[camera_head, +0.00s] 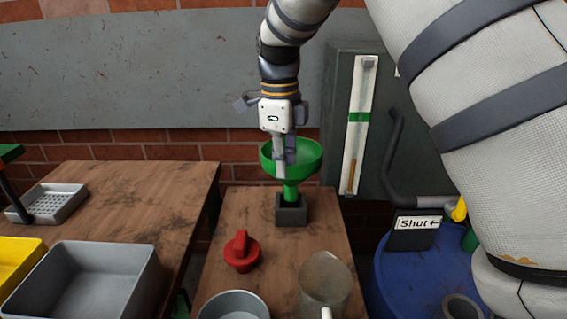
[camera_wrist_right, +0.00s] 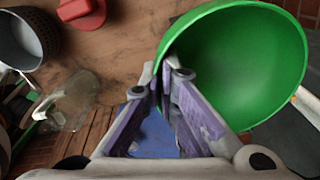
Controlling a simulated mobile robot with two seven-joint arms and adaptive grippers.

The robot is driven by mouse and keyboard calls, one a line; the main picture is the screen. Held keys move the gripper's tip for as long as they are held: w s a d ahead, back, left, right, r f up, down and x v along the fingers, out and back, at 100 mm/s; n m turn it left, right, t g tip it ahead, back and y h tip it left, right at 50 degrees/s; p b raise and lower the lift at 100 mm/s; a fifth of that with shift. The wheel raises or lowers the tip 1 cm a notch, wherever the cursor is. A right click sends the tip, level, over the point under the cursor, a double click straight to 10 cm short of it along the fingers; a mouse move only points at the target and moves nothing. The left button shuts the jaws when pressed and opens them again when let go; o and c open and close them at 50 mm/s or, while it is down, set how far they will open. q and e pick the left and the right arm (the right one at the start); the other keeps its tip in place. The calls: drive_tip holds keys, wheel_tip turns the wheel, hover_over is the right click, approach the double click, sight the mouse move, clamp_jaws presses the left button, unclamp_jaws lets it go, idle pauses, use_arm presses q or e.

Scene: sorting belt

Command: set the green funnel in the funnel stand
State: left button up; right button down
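The green funnel (camera_head: 305,162) is upright at the far end of the small wooden table. Its spout meets the top of the dark square funnel stand (camera_head: 291,215) and appears to be in its opening; how deep it sits I cannot tell. My right gripper (camera_head: 284,170) comes from above and is shut on the near-left part of the funnel's rim. In the right wrist view, the fingers (camera_wrist_right: 172,80) close on the wall of the green bowl (camera_wrist_right: 245,60). The stand is hidden there. My left gripper is not in view.
On the same table (camera_head: 290,250) are a red knobbed lid (camera_head: 241,252), a grey round bowl (camera_head: 233,306) and a clear jug (camera_head: 325,285). A grey bin (camera_head: 85,285) stands on the left table. A blue drum (camera_head: 425,285) stands at right.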

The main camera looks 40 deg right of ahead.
drive_tip(key=shift+f, duration=1.35)
drive_tip(key=shift+f, duration=0.8)
